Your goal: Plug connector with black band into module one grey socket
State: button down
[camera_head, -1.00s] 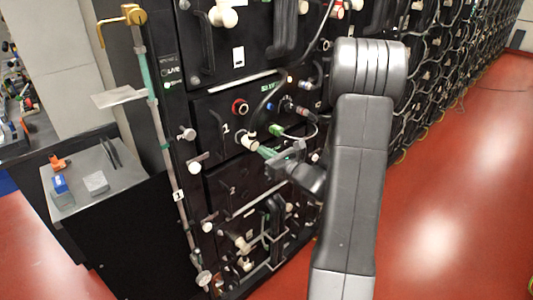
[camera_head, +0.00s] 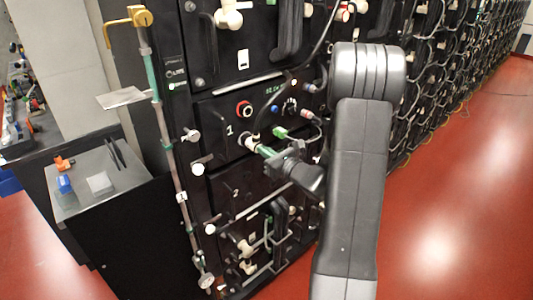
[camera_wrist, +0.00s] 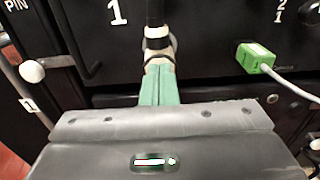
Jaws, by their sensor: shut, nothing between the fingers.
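Module one is the black panel marked "1" (camera_head: 229,130), and the mark also shows in the wrist view (camera_wrist: 117,11). A pale connector (camera_head: 251,141) is at its lower part. In the wrist view a pale connector with a black band (camera_wrist: 158,42) stands just beyond my fingertips, with a black cable or handle above it. A grey ring shows partly behind it, and I cannot tell how deep it sits. My gripper (camera_head: 264,150) points at the connector. Its green fingers (camera_wrist: 160,84) are shut together with nothing between them, close to the connector's near end.
A red-ringed socket (camera_head: 243,109) is above. A green plug (camera_head: 280,132) with a pale cable is close on the right, also in the wrist view (camera_wrist: 255,56). White knobs (camera_head: 198,169) line the rack's left edge. A side table (camera_head: 100,205) stands at left. Red floor is clear at right.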

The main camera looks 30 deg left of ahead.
dwell(0.3)
jog(key=b+v, duration=0.1)
jog(key=v, duration=0.3)
jog(key=shift+s+d, duration=0.1)
jog(key=shift+d, duration=0.1)
jog(key=shift+a, duration=0.1)
jog(key=p+x, duration=0.1)
jog(key=x, duration=0.3)
jog(key=shift+a, duration=0.1)
dwell(0.4)
